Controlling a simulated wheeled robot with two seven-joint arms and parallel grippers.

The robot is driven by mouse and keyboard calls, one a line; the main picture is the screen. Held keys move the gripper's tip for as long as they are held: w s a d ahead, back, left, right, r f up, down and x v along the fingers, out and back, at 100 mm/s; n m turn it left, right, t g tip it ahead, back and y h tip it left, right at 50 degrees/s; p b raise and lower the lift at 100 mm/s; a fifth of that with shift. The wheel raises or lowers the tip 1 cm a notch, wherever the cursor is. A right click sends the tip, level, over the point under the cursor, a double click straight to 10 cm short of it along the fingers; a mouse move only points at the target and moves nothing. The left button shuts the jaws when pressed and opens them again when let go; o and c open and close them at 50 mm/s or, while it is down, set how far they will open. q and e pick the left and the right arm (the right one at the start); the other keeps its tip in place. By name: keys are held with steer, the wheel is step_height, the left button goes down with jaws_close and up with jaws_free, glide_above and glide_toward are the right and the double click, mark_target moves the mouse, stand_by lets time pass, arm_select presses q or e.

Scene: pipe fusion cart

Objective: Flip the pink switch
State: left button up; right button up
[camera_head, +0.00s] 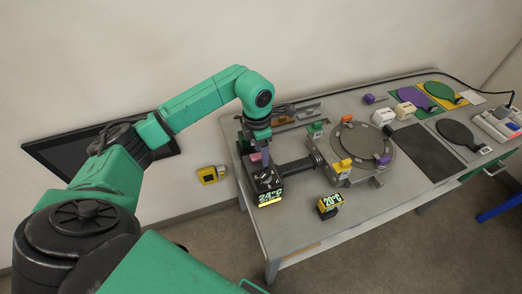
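The pink switch (255,158) is a small pink piece on top of a dark box with a yellow "24°C" display (269,198), at the left end of the grey table. My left arm reaches in from the left and bends down over this box. My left gripper (262,160) points downward right at the pink switch and partly covers it. I cannot tell whether it touches the switch, or whether its fingers are apart. My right gripper is out of view.
A small "20°C" display (329,205) stands near the front edge of the grey table (300,236). A round plate with coloured clamps (350,150) lies right of the box. Paddles, including a purple one (415,97), lie farther right. A yellow wall box (208,176) is on the left.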

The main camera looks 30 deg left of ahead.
arm_select(q)
steer(key=shift+r, duration=0.1)
step_height(320, 180, up, 10)
steer(key=b, duration=0.3)
step_height(320, 180, up, 4)
glide_above(259, 155)
steer(key=shift+s+a+r+p, duration=0.1)
steer(key=shift+s+r+p, duration=0.1)
steer(key=shift+p, duration=0.25)
steer(key=shift+f, duration=0.15)
